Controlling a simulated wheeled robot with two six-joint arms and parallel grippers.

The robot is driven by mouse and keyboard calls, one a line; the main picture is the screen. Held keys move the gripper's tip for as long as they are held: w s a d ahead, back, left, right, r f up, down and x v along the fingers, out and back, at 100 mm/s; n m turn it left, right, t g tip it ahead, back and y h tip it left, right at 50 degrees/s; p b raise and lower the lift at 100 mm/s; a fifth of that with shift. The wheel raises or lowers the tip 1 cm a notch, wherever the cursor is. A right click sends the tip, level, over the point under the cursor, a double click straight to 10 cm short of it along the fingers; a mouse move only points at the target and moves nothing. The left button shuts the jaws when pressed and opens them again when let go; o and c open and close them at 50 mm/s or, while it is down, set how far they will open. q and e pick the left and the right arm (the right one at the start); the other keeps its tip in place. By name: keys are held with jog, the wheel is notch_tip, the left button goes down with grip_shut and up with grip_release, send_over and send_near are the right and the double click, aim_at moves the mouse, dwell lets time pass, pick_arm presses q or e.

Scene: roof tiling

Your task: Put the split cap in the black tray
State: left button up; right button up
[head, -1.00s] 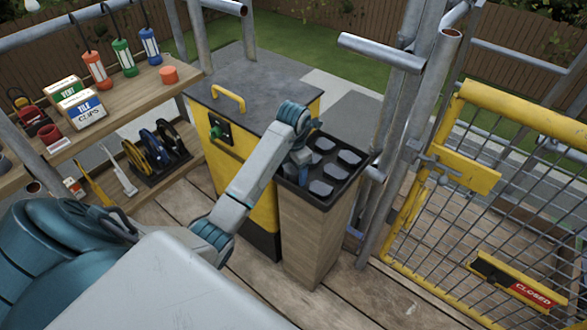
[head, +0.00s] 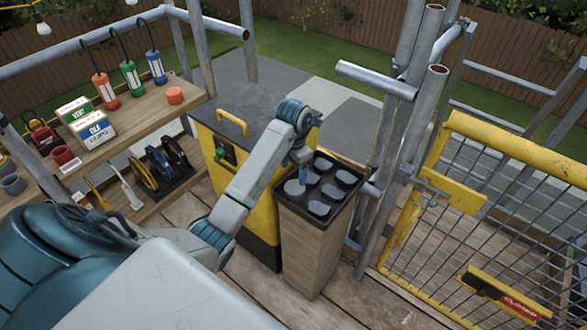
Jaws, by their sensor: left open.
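The black tray (head: 318,220) sits on top of a wooden pedestal and holds several dark grey rounded pieces in rows. A lighter grey piece (head: 294,188) lies in its near left part. I cannot tell whether this or any other piece is the split cap. My left gripper (head: 302,178) points down over the left side of the tray, just above or beside the lighter piece. It is small and partly hidden by its wrist, and it appears open with nothing visibly held. My right gripper is not in view.
A yellow cabinet (head: 258,215) with a dark top stands left of the pedestal. Scaffold poles and a yellow mesh gate (head: 480,205) stand to the right. A wooden shelf (head: 140,110) at left holds lanterns, boxes and an orange cup-like piece (head: 174,95).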

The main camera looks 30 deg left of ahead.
pick_arm(q)
jog(key=shift+r+p, duration=0.85)
jog(key=shift+r, duration=0.45)
